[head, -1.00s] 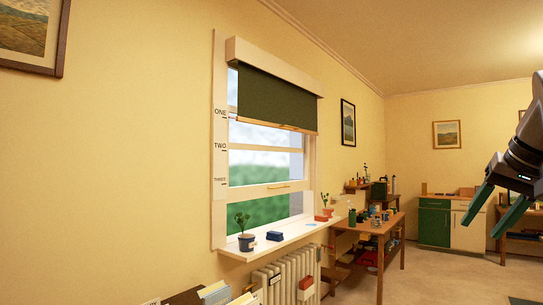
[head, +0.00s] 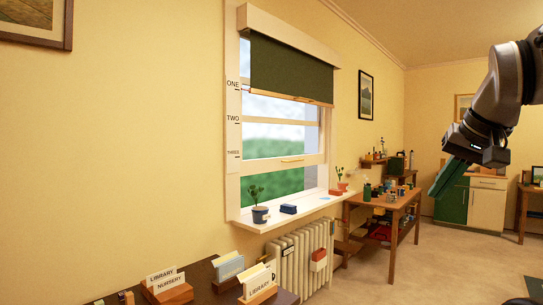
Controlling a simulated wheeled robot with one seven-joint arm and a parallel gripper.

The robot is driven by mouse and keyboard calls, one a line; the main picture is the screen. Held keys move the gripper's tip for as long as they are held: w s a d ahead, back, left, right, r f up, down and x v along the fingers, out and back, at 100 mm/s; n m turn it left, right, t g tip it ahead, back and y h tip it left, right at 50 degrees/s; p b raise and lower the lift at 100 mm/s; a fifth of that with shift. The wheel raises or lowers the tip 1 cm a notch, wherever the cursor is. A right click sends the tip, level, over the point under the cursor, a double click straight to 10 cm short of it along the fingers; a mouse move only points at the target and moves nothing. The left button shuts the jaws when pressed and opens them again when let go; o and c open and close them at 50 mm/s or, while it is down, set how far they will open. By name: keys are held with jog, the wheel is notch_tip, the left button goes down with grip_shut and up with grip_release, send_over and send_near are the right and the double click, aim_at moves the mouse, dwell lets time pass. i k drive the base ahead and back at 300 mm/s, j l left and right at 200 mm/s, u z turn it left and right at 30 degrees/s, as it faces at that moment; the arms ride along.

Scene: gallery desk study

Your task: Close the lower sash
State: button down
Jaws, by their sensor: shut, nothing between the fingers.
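The lower sash (head: 270,163) is a cream frame in the window on the left wall, with a small wooden pull on its bottom rail. The rail sits raised near the THREE mark (head: 234,154), and green outdoors shows through the gap between it and the white sill (head: 290,213). My gripper (head: 440,185), with green fingers, hangs at the right of the head view, well apart from the sash. Its fingers are together with nothing visible between them, pointing down and left.
A plant pot (head: 260,214), a dark blue box (head: 288,209) and another potted plant (head: 341,184) stand on the sill. A dark green blind (head: 290,70) covers the window's upper part. Below are a radiator (head: 300,260) and a dark desk (head: 205,275) with card holders. A wooden table (head: 390,203) stands beyond.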

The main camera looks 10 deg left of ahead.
aim_at(252, 167)
jog(key=i, duration=2.6)
jog(key=i+l+u, duration=0.15)
jog(key=i, duration=0.8)
jog(key=i+u, duration=0.1)
jog(key=u, duration=0.4)
